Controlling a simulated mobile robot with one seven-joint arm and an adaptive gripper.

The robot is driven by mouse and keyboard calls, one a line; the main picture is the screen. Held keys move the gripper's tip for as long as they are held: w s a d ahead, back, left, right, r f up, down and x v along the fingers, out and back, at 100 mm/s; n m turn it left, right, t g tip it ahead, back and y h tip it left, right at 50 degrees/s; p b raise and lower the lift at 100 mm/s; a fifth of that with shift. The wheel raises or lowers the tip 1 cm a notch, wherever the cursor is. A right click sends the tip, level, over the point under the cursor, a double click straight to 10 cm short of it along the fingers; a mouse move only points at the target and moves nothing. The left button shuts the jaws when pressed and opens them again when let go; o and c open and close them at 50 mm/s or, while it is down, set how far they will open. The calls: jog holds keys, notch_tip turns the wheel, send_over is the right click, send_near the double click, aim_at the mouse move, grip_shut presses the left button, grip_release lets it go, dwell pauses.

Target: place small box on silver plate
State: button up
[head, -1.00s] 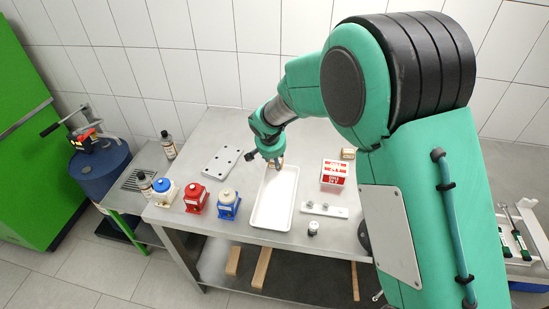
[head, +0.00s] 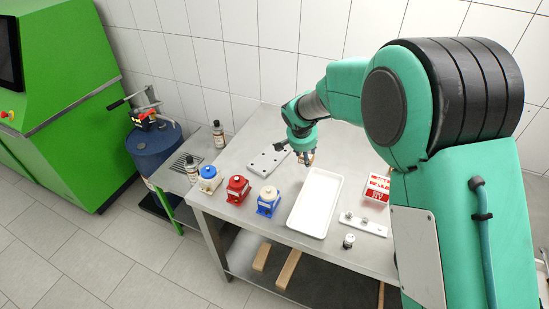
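The silver plate (head: 267,161) is a flat grey plate with dark holes. It lies on the steel table, left of the white tray. My gripper (head: 308,160) points down beyond the tray's far left end, to the right of the plate. A small tan box (head: 310,158) shows between its fingers, and the gripper looks shut on it. The fingers hide much of the box, and its height above the table is hard to judge.
A white tray (head: 317,196) fills the table's middle. Blue-topped (head: 208,178), red (head: 237,188) and blue (head: 268,200) pumps line the front left. A red-and-white box (head: 376,188), a metal strip (head: 362,224) and a small cylinder (head: 348,241) are at the right.

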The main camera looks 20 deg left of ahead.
jog(key=a+r, duration=0.2)
jog(key=a, duration=0.4)
jog(key=s+a+r, duration=0.1)
jog(key=a+r, duration=0.1)
jog(key=a, duration=0.5)
jog(key=shift+s+a+r+p, duration=0.2)
jog(key=shift+s+r+p, duration=0.1)
jog(key=shift+r+p, duration=0.1)
send_near(274, 162)
jog(key=shift+w+d+r+b, duration=0.1)
jog(key=shift+w+r+b, duration=0.1)
jog(key=shift+w, duration=0.2)
jog(key=shift+w+r+b, duration=0.1)
jog(key=shift+w+b, duration=0.1)
jog(key=shift+w, duration=0.2)
jog(key=shift+f, duration=0.1)
jog(key=shift+f+b, duration=0.35)
jog(key=shift+f, duration=2.1)
jog(key=shift+f, duration=0.15)
jog(key=o, duration=1.2)
jog(key=shift+c, duration=0.2)
